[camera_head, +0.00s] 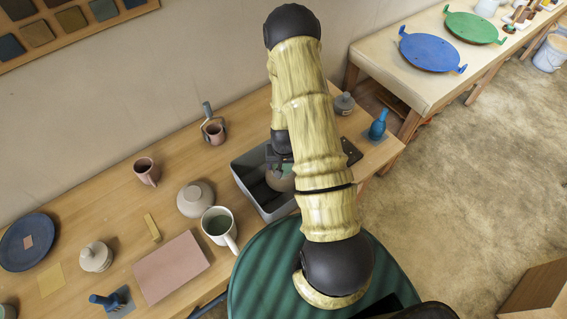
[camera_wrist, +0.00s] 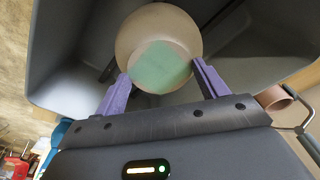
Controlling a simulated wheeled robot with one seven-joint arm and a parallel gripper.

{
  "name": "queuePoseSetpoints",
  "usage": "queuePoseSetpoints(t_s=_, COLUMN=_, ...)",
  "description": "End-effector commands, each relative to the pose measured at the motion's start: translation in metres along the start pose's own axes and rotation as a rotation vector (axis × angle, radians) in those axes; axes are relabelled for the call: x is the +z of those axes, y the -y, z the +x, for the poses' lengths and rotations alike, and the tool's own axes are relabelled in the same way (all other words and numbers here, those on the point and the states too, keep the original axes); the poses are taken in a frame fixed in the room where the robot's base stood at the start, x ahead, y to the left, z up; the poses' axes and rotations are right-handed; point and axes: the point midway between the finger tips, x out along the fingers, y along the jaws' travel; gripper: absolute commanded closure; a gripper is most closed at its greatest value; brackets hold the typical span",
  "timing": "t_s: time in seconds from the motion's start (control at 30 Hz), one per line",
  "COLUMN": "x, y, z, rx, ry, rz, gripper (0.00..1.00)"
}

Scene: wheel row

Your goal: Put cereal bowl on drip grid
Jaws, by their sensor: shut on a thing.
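The cereal bowl (camera_wrist: 135,38) is round and beige with a pale green patch; in the wrist view it sits between the two purple fingers of my gripper (camera_wrist: 162,76), which are shut on it. In the head view the bowl (camera_head: 279,182) shows low inside the grey bin (camera_head: 250,191), partly hidden by my arm. Whether it touches the bin's floor I cannot tell. A dark flat piece (camera_head: 352,152) shows just right of my arm, mostly hidden; I cannot tell if it is the drip grid.
The bin walls surround my gripper.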

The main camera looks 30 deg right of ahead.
Motion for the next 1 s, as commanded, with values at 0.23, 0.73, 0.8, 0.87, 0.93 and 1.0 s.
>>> queuePoseSetpoints(t_s=0.23, x=0.0008, y=-0.0002, z=0.0054, rx=0.0, ry=0.0, rz=0.0, gripper=0.88)
queuePoseSetpoints(t_s=0.73, x=0.0011, y=-0.0003, z=0.0066, rx=0.0, ry=0.0, rz=0.0, gripper=0.05)
queuePoseSetpoints(t_s=0.8, x=0.001, y=-0.0003, z=0.0062, rx=0.0, ry=0.0, rz=0.0, gripper=0.05)
queuePoseSetpoints(t_s=0.87, x=0.0008, y=-0.0003, z=0.0048, rx=0.0, ry=0.0, rz=0.0, gripper=0.05)
queuePoseSetpoints(t_s=0.93, x=0.0005, y=-0.0002, z=0.0034, rx=0.0, ry=-0.001, rz=0.0, gripper=0.05)
queuePoseSetpoints(t_s=1.0, x=-0.0003, y=0.0, z=-0.0006, rx=0.0, ry=-0.003, rz=0.0, gripper=0.05)
